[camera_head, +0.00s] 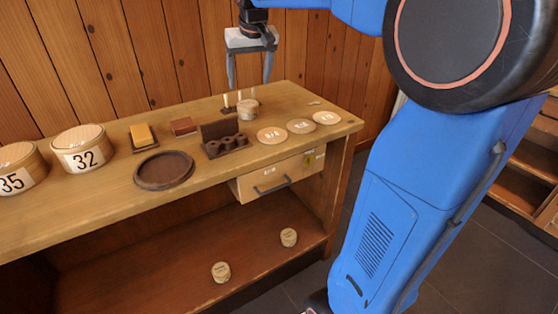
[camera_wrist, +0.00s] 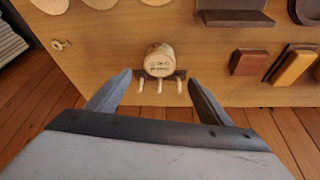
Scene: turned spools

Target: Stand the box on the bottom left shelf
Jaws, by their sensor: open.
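A small round wooden box (camera_head: 247,110) with dark writing on its top stands on the workbench in front of a rack of three pale pegs (camera_head: 240,97). In the wrist view the box (camera_wrist: 159,58) lies just beyond the pegs, between the lines of the fingers. My gripper (camera_head: 250,82) is open and empty above the box and pegs, pointing down, apart from them. Its two fingers (camera_wrist: 160,80) also show in the wrist view. Below the bench top is a low wooden shelf (camera_head: 140,275); its left end is partly hidden. A wooden shelf unit (camera_head: 535,160) is cut off at right.
Two small round boxes (camera_head: 220,272) stand on the low shelf. The bench top holds tubs marked 35 and 32 (camera_head: 80,147), a dark round tray (camera_head: 164,170), blocks, a dark spool holder (camera_head: 224,140) and three pale discs (camera_head: 300,126). A drawer (camera_head: 280,177) hangs below.

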